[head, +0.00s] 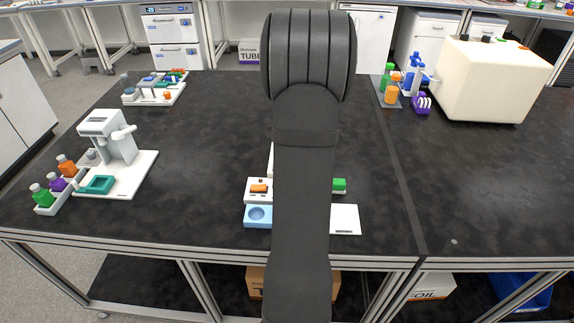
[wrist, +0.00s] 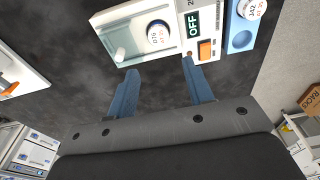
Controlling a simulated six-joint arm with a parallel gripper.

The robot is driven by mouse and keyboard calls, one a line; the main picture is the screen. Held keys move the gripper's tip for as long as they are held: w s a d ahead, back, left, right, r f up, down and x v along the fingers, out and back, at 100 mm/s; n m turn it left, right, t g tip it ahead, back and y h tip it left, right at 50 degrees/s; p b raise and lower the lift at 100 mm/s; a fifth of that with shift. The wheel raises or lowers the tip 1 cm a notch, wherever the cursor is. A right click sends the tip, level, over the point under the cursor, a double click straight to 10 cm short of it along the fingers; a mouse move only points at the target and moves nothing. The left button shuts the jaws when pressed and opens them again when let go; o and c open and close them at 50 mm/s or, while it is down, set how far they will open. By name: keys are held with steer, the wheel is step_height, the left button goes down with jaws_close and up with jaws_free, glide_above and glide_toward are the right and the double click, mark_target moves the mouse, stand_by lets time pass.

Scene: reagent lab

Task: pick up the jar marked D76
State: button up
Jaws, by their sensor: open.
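A round white-lidded jar (wrist: 158,34), whose small label appears to read D76, stands on the white plate of a device (wrist: 122,34) at the top of the wrist view. My gripper (wrist: 160,66) is open and empty, its two blue fingers apart and pointing toward the jar. The jar lies beyond the fingertips, roughly in line with the gap between them; no contact shows. In the head view my arm covers the gripper and the jar.
In the head view, a white square plate (head: 344,219) lies right of my arm.

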steer(key=f, duration=0.5)
steer(key=a+f, duration=0.1)
steer(key=f, duration=0.2)
steer(key=shift+f, duration=0.3)
steer(key=shift+w+a+f, duration=0.1)
steer(key=shift+a+f, duration=0.05)
steer(key=shift+f, duration=0.7)
steer(key=shift+w+a+f, duration=0.1)
steer(key=shift+a+f, duration=0.05)
steer(key=shift+f, duration=0.75)
steer(key=shift+a+f, duration=0.15)
steer(key=shift+f, duration=0.7)
steer(key=c, duration=0.7)
